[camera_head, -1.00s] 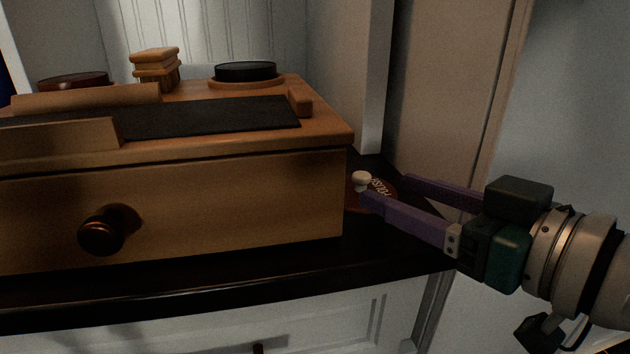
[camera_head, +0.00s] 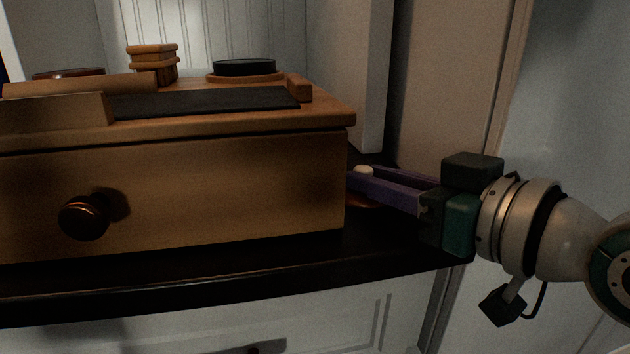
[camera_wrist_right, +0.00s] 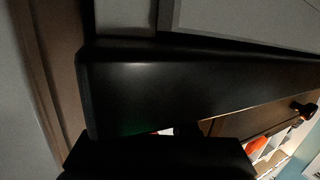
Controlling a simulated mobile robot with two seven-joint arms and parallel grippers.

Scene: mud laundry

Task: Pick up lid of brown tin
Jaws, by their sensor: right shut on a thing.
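The brown tin's lid (camera_head: 368,204) shows as a thin reddish-brown sliver to the right of the wooden box, low over the dark counter. A pale round knob (camera_head: 364,170) shows just above my purple fingers. My right gripper (camera_head: 358,180) reaches in from the right with its fingers at the knob and is shut on the lid by this knob. The fingers hide most of the lid, and their tips go partly behind the box corner. Whether the lid is lifted off the tin cannot be told. My left gripper is not in view.
The wooden box (camera_head: 230,190) with a dark drawer knob (camera_head: 85,217) stands close left of my fingers. The black counter (camera_head: 390,238) has a narrow free strip at its front. A wall panel (camera_head: 450,80) rises behind. In the right wrist view a dark surface fills most of the picture.

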